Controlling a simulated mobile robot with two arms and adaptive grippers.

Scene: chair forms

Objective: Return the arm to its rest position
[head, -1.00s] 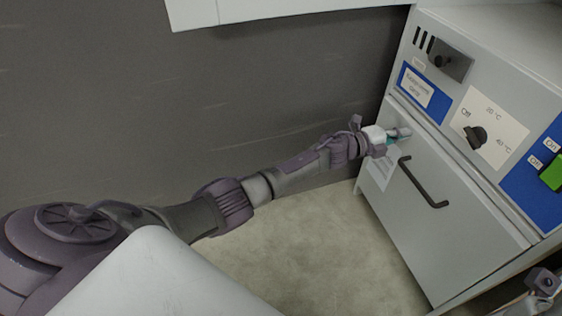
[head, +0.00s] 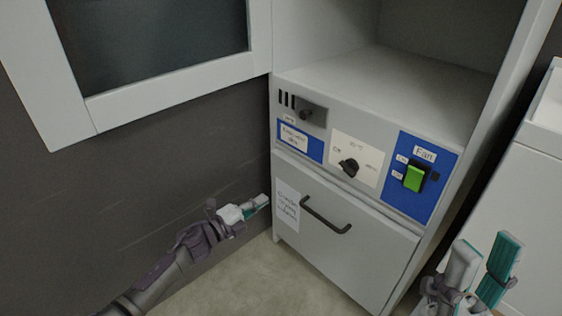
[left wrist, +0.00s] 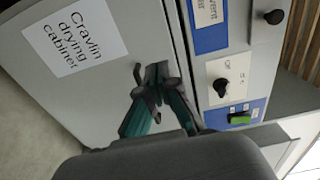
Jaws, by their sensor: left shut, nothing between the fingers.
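My left gripper (head: 262,202) is shut and empty, just left of the front of the drying cabinet's grey door (head: 345,245) in the head view. Its fingertips also show together in the left wrist view (left wrist: 157,75), in front of the door and its paper label (left wrist: 75,43). My left arm reaches in from the lower left in the head view. My right gripper (head: 486,258) is at the lower right, with its two fingers apart and nothing between them.
The cabinet has a dark bar handle (head: 325,217) and a panel with a black dial (head: 349,167) and a green fan switch (head: 414,177). An open framed window door (head: 180,95) hangs at the upper left. Floor (head: 235,285) is clear below. A white unit (head: 520,170) stands at the right.

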